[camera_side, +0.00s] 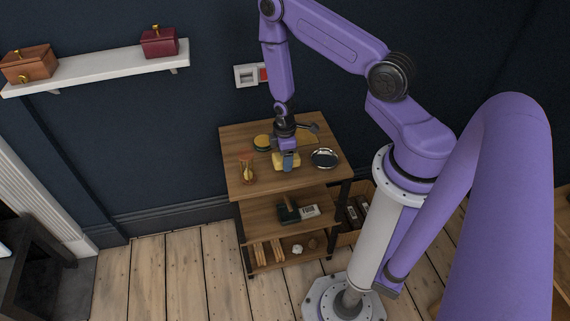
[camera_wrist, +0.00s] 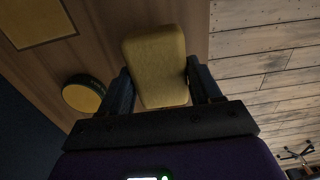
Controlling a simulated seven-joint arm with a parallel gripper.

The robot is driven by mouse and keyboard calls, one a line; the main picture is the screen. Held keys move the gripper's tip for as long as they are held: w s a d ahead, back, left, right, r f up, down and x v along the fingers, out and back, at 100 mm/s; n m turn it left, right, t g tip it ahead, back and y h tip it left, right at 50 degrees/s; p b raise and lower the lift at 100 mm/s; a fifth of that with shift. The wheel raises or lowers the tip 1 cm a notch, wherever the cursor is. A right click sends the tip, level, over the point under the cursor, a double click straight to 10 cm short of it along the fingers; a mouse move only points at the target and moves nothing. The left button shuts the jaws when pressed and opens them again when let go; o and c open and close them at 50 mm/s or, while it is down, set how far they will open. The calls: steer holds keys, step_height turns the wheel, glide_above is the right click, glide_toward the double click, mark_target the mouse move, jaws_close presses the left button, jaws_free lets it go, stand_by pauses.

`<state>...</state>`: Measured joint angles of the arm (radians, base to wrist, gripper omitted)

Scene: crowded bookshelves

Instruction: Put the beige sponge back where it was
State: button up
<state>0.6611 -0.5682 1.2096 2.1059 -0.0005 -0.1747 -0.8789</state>
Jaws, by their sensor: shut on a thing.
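The beige sponge (camera_wrist: 158,62) is a yellowish-beige block with rounded corners. In the wrist view it sits between the two fingers of my gripper (camera_wrist: 158,80), which press on its left and right sides. In the side view my gripper (camera_side: 288,152) points down over the top of a small wooden shelf unit (camera_side: 238,183). The sponge (camera_side: 278,160) shows there, partly hidden behind the gripper. I cannot tell whether it touches the wooden top or hangs just above it.
On the same top are a round yellow-and-dark item (camera_side: 262,142), an hourglass-like item (camera_side: 247,169), a round silvery dish (camera_side: 325,158) and a dark item (camera_side: 313,127). Lower shelves hold a dark green item (camera_side: 288,212) and other small things. A wall shelf (camera_side: 110,67) carries two boxes.

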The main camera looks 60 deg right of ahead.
steer(key=shift+f, duration=1.7)
steer(key=o, duration=0.9)
steer(key=shift+f, duration=0.15)
steer(key=shift+o, duration=0.2)
